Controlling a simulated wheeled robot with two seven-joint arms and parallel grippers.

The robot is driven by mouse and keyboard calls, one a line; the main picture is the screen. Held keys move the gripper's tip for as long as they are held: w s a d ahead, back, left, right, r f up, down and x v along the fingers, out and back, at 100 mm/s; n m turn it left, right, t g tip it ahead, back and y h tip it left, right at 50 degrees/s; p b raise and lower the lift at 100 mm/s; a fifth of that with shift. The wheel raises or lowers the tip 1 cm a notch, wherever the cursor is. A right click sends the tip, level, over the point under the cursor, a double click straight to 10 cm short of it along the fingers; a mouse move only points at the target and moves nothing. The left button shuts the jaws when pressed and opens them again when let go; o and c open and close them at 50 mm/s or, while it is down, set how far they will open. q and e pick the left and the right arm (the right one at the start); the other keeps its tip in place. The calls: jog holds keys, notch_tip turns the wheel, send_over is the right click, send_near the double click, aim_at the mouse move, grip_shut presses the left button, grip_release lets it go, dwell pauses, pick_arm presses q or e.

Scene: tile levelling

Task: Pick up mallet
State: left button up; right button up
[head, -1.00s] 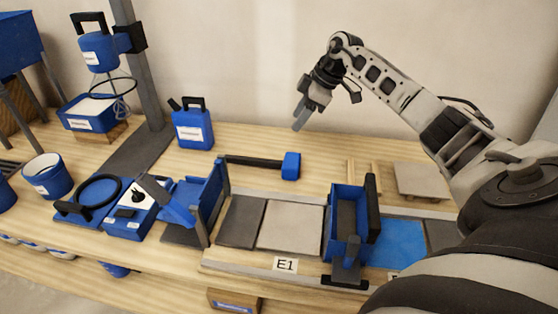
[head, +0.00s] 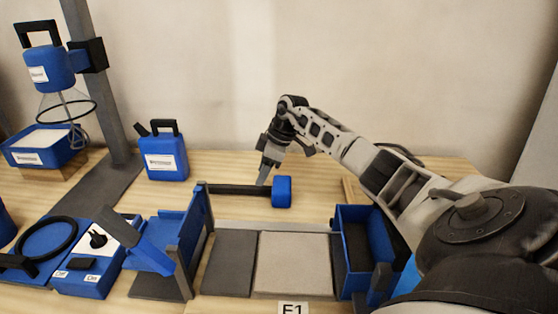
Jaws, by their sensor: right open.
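The mallet lies on the wooden bench behind the tiles, with a blue head (head: 282,192) at its right end and a black handle (head: 238,189) running left. My right gripper (head: 264,177) points down at the handle near the head. It is open, and its fingertips are just above or beside the handle; I cannot tell whether they touch it. The left end of the handle is partly hidden behind a blue stand. My left gripper is not in view.
A blue canister (head: 163,157) stands behind the handle's left end. A blue stand (head: 172,240) and a switch box (head: 97,255) are at front left. Grey tiles (head: 295,262) lie in front of the mallet. A blue holder (head: 352,240) stands at right.

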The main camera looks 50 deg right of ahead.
aim_at(253, 187)
jog(key=shift+x, duration=1.1)
jog(key=b+x, duration=0.1)
jog(key=x, duration=0.2)
jog(key=shift+w+a+f+b, duration=0.25)
jog(key=shift+w+a+b, duration=0.05)
jog(key=shift+a+b, duration=0.1)
jog(key=shift+w+a+f, duration=0.1)
jog(key=shift+w+f, duration=0.05)
jog(key=shift+f, duration=0.25)
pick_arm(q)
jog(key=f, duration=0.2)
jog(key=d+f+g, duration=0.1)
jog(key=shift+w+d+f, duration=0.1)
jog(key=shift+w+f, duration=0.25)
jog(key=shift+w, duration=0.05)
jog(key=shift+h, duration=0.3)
pick_arm(e)
jog(key=c, duration=0.8)
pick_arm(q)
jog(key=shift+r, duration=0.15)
pick_arm(e)
grip_shut()
